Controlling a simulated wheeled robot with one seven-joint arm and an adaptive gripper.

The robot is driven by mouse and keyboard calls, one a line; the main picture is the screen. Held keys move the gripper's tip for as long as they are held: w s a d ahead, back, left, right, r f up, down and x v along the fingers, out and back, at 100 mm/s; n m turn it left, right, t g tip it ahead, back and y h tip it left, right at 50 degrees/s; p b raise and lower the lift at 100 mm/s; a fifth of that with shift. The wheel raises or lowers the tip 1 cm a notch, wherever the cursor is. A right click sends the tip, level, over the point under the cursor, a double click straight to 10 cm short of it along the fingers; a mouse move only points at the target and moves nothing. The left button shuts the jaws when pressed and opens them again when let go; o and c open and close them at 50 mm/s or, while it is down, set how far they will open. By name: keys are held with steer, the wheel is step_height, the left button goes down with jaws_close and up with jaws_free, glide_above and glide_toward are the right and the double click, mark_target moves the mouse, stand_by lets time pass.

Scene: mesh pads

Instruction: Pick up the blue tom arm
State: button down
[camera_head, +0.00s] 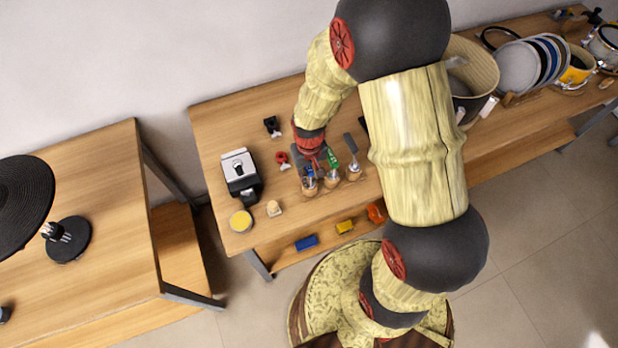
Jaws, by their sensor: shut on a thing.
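My gripper (315,166) reaches down over the front part of the middle wooden table (228,140). It is shut at the top of a small item with a blue part (309,173), which I take to be the blue tom arm. This item is at or just above a round wooden base (310,189); I cannot tell if it is lifted. Its upper part is hidden by the gripper. A green-marked item (333,160) and a grey one (351,144) stand in similar wooden bases just to the right.
A black-and-silver device (240,174), yellow disc (241,220), wooden block (273,208), red knob (282,160) and black clamp (271,125) lie left of my gripper. Blue (306,242), yellow (345,227) and orange (376,212) items sit on the lower shelf. A drum shell (478,65) stands right.

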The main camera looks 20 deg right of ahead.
steer(key=shift+r, duration=0.1)
step_height(320, 180, up, 10)
steer(key=shift+f+p, duration=0.1)
steer(key=shift+p, duration=0.8)
step_height(320, 180, up, 6)
steer(key=p, duration=0.4)
steer(key=shift+f, duration=0.2)
steer(key=shift+s, duration=0.1)
